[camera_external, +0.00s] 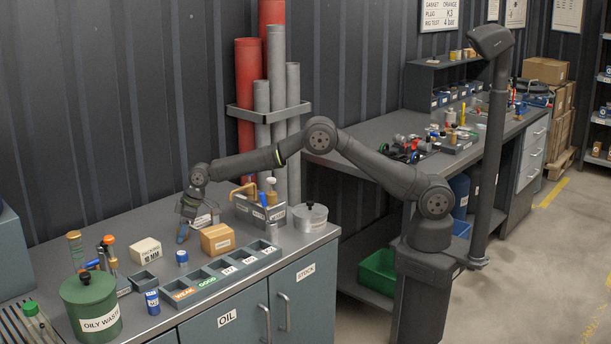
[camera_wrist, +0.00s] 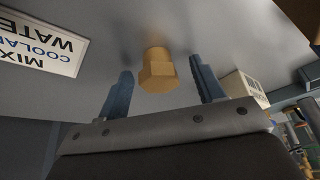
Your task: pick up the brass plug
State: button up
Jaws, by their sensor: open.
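The brass plug (camera_wrist: 157,72) shows in the wrist view as a hexagonal body with a narrower round end. It lies between the two blue-grey fingers of my gripper (camera_wrist: 160,76), with visible gaps on both sides. The fingers are open and do not appear to touch it. In the external view my gripper (camera_external: 183,234) points down low over the left bench (camera_external: 120,232), behind the tan box. I cannot make out the plug there; it seems hidden by the gripper.
A white box (camera_external: 146,252) is to the left. A compartment tray (camera_external: 222,275) lies along the front. A tool holder (camera_external: 259,212) and lidded pot (camera_external: 310,217) stand right.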

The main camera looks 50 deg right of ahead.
jog(key=c, duration=1.1)
